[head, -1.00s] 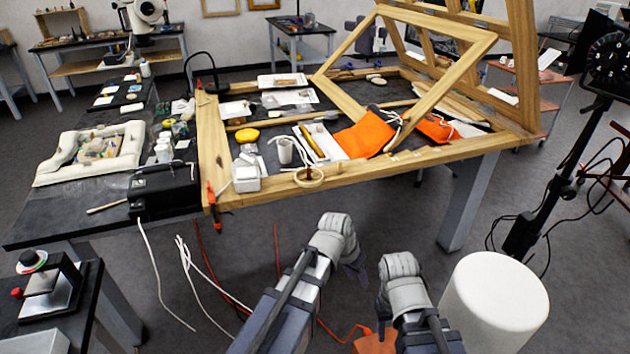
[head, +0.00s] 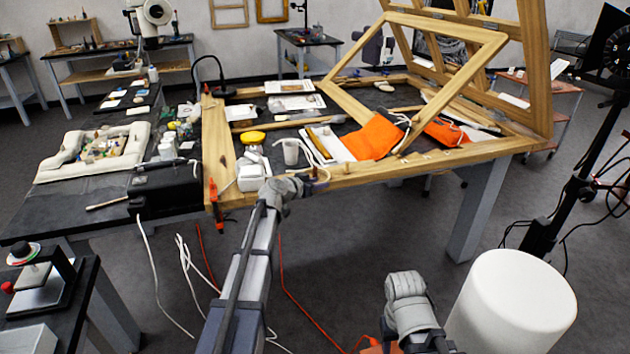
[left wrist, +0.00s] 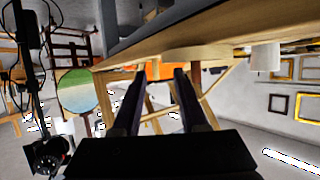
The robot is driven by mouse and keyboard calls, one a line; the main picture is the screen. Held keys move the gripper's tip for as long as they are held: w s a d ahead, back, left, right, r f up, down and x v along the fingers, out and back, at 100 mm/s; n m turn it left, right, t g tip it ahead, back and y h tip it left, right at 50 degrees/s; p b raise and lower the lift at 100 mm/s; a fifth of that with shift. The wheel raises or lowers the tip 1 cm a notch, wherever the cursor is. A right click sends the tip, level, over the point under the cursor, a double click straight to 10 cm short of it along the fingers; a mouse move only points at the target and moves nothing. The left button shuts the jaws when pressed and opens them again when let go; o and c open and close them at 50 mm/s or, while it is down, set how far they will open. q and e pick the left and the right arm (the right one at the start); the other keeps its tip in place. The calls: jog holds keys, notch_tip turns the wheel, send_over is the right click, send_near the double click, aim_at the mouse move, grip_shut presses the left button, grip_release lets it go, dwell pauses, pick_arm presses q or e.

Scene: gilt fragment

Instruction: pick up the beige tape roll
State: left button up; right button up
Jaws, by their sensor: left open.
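The beige tape roll (head: 321,184) lies on the front rail of the wooden frame, partly hidden behind my left gripper in the head view. In the left wrist view, which is upside down, a pale curved rim, seemingly the roll (left wrist: 195,54), shows at the rail just beyond the fingertips. My left gripper (head: 306,185) is at the rail beside the roll; in the wrist view its two dark fingers (left wrist: 158,75) are apart with nothing held between them. My right arm is low at the bottom of the head view, and its fingers cannot be made out.
A white container (head: 250,176) stands left of the roll on the frame; a white cup (head: 291,151) is behind. An orange cloth (head: 372,138) lies to the right. A black box (head: 163,190) is on the left table. A white cylinder (head: 512,305) stands at lower right.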

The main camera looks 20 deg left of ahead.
aim_at(328, 180)
pick_arm(q)
jog(key=x, duration=0.1)
jog(key=b+x, duration=0.1)
jog(key=x, duration=0.2)
jog(key=shift+w+a+f, duration=0.1)
jog(key=shift+w+a, duration=0.1)
jog(key=shift+w, duration=0.3)
jog(key=shift+w+d+b, duration=0.2)
jog(key=shift+w+b, duration=0.1)
jog(key=shift+b, duration=0.05)
jog(key=shift+c, duration=0.2)
grip_shut()
